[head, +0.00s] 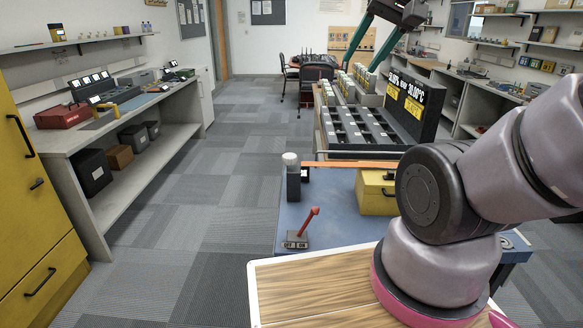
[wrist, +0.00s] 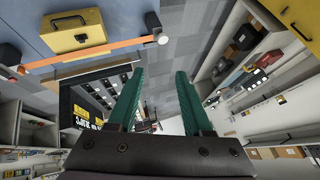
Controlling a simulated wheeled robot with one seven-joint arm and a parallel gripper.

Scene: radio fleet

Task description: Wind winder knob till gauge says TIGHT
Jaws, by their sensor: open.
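My gripper (head: 358,69) is raised at the top of the head view, its two green fingers apart and pointing down. In the wrist view my gripper (wrist: 160,75) is open and empty between the fingers. A dark post with a pale round cap (head: 291,160) stands on the blue bench at the left end of an orange strap (head: 345,164). This may be the winder knob, but I cannot tell for sure. The strap also shows in the wrist view (wrist: 95,53), well away from the fingers. No gauge reading is legible.
A red lever on a small base (head: 302,236) and a yellow case (head: 376,192) are on the blue bench (head: 330,215). A dark compartment rack (head: 365,130) with a display board (head: 410,100) stands behind. A wooden-topped surface (head: 310,290) is in front. Open carpet lies left.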

